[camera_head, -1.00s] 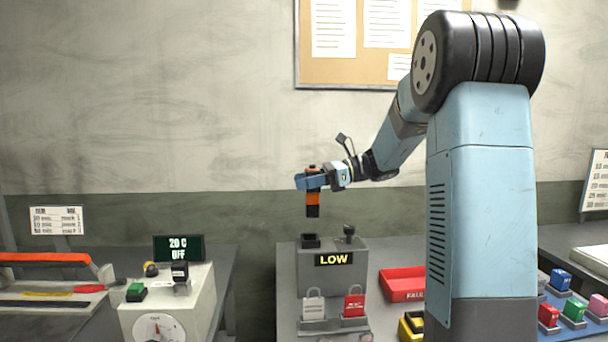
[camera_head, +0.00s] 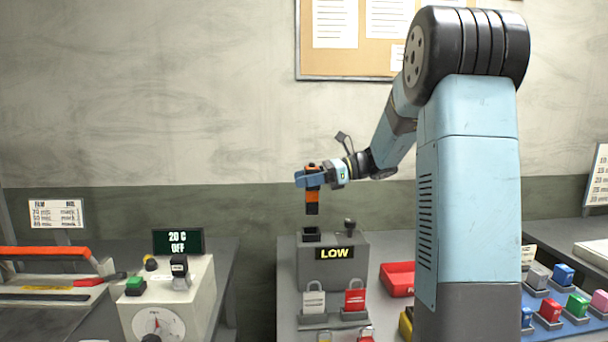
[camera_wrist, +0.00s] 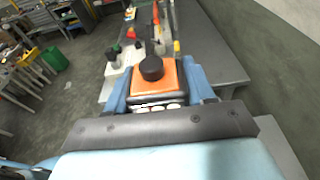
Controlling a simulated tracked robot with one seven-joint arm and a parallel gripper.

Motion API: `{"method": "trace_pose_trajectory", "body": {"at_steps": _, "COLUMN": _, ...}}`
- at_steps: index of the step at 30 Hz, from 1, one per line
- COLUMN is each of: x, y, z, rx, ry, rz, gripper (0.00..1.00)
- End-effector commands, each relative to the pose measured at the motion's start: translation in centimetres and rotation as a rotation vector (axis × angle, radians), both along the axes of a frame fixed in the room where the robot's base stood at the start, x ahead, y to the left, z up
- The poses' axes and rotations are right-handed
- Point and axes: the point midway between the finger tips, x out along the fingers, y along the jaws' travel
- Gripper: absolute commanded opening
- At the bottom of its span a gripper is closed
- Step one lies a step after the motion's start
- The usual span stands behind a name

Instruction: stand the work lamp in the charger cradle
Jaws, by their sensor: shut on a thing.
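The work lamp (camera_head: 313,197) is orange with a black lower end. It hangs upright in my gripper (camera_head: 309,179), which is shut on its upper part. In the wrist view the lamp (camera_wrist: 165,78) shows its orange body and black knob between the blue fingers of my gripper (camera_wrist: 160,88). The charger cradle appears to be the grey box marked LOW (camera_head: 333,272), with a dark square socket (camera_head: 311,234) on its top left. The lamp's lower end is above that socket, with a gap between them.
A black knob (camera_head: 349,226) stands on the box's right side.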

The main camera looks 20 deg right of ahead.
Motion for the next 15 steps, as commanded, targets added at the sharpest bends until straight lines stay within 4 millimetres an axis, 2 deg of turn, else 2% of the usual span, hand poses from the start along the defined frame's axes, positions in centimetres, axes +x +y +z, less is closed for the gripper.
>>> {"method": "trace_pose_trajectory", "body": {"at_steps": 6, "x": 0.0, "y": 0.3, "z": -1.8, "rx": 0.001, "ry": 0.002, "rz": 0.005, "gripper": 0.16}}
{"method": "trace_pose_trajectory", "body": {"at_steps": 15, "x": 0.0, "y": 0.4, "z": -3.5, "rx": 0.001, "ry": 0.000, "rz": 0.008, "gripper": 0.16}}
